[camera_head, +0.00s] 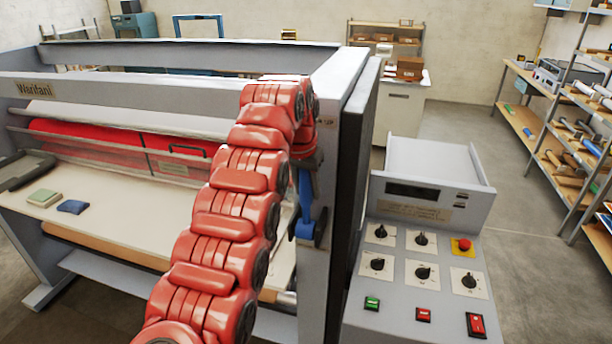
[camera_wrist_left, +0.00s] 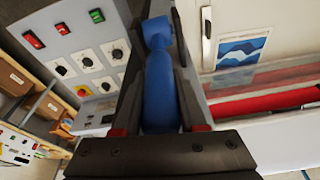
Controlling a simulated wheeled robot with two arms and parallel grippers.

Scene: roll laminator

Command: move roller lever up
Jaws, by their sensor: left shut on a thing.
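In the left wrist view the lever (camera_wrist_left: 160,90) runs lengthwise between the two dark fingers of my left gripper (camera_wrist_left: 157,70). My left gripper (camera_head: 306,160) is shut on the lever's upper part, and my red arm hides part of it in the head view. My right gripper is not in view.
The grey laminator (camera_head: 180,55) has a red roller (camera_head: 110,138) and a pale bed with a green pad (camera_head: 43,198) and a blue pad (camera_head: 72,207). A control panel (camera_head: 415,270) with knobs and buttons stands right of the post. Shelves (camera_head: 575,120) stand far right, with open floor before them.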

